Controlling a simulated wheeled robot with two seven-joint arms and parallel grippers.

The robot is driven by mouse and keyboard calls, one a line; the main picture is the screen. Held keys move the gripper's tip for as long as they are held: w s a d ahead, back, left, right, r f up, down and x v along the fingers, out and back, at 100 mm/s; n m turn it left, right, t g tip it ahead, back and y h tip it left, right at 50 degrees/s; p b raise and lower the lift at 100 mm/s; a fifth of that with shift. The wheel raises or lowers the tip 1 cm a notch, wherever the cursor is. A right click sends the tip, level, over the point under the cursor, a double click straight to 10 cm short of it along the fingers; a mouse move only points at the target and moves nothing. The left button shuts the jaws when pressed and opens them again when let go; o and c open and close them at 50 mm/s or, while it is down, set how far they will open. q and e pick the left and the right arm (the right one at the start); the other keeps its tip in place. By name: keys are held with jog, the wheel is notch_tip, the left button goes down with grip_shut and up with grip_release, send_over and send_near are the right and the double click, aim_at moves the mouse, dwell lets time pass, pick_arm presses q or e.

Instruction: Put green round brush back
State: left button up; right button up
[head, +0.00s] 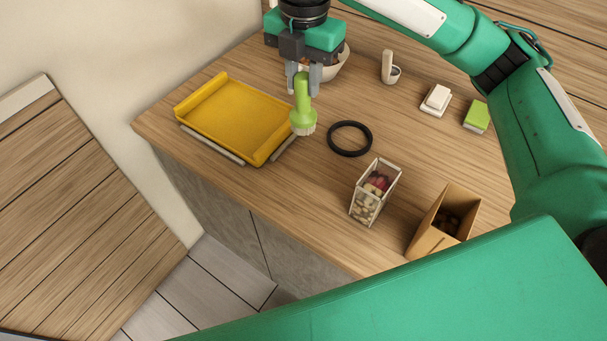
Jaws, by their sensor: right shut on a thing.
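The green round brush (302,104) has a light green handle and pale bristles pointing down. My right gripper (303,85) is shut on its handle and holds it upright over the counter, between the yellow tray and the black ring. I cannot tell how far the bristles are above the counter. My left gripper is not in view.
A yellow tray (226,118) lies at the left, a black ring (350,138) right of the brush. A clear box (359,206) with mixed contents and a cardboard box (428,238) stand in front. A bowl (342,65), white holder (388,66), white dish (435,101) and green sponge (477,117) are behind.

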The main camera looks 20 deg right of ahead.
aim_at(304, 112)
notch_tip(304, 112, down, 20)
jog(key=p, duration=0.2)
jog(key=shift+r, duration=0.2)
jog(key=o, duration=0.6)
jog(key=shift+f, duration=0.15)
jog(key=o, duration=0.4)
notch_tip(304, 112, up, 11)
jog(key=shift+r+b, duration=0.2)
jog(key=shift+b, duration=0.75)
jog(key=shift+r, duration=0.5)
